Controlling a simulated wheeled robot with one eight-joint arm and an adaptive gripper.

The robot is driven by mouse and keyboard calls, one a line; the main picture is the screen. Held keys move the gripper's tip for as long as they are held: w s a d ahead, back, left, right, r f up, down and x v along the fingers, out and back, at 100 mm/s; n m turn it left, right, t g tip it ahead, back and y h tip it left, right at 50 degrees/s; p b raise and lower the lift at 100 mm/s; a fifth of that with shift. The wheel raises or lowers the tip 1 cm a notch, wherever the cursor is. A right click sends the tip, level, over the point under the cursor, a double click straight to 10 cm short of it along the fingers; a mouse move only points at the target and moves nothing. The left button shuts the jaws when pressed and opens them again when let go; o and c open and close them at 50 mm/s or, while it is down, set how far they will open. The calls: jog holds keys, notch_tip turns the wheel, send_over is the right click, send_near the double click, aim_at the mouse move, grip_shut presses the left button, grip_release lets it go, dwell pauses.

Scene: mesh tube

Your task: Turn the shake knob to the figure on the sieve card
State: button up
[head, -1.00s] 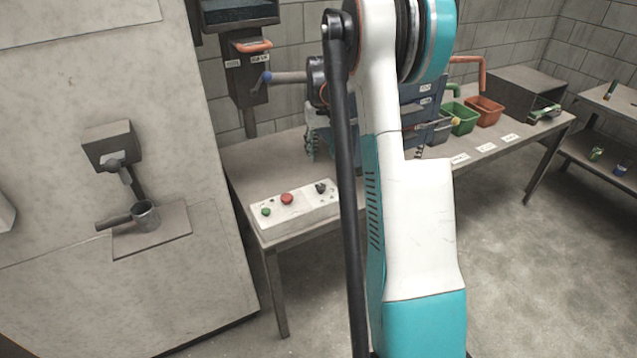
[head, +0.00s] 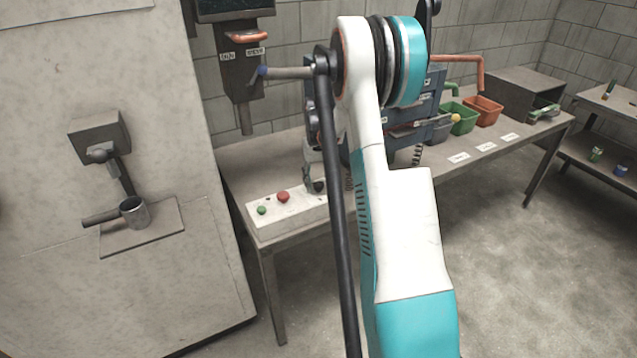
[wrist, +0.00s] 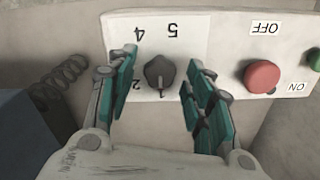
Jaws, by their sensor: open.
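The shake knob (wrist: 160,73) is dark and sits on a white dial plate (wrist: 190,45) with the figures 1, 2, 4 and 5 showing upside down in the wrist view. Its pale mark seems to point down toward the 1. My gripper (wrist: 161,65) is open, with its teal-padded fingers on either side of the knob and visible gaps to both. In the head view my gripper (head: 314,168) is low over the right end of the white control box (head: 290,213), partly covering the knob (head: 319,186). I cannot make out which card is the sieve card.
A red OFF button (wrist: 263,76) and a green ON button (wrist: 314,58) stand beside the dial. Blue stacked equipment (head: 408,115) is behind my arm. Green (head: 460,118) and orange (head: 484,109) bins stand farther along the table.

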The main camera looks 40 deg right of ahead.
jog(key=c, duration=1)
jog(key=shift+c, duration=0.2)
jog(key=shift+m, duration=0.3)
jog(key=m+p, duration=0.1)
jog(key=m, duration=0.3)
jog(key=shift+m+p, duration=0.3)
jog(key=shift+p, duration=0.1)
jog(key=shift+m+p, duration=0.45)
jog(key=shift+m, duration=1.75)
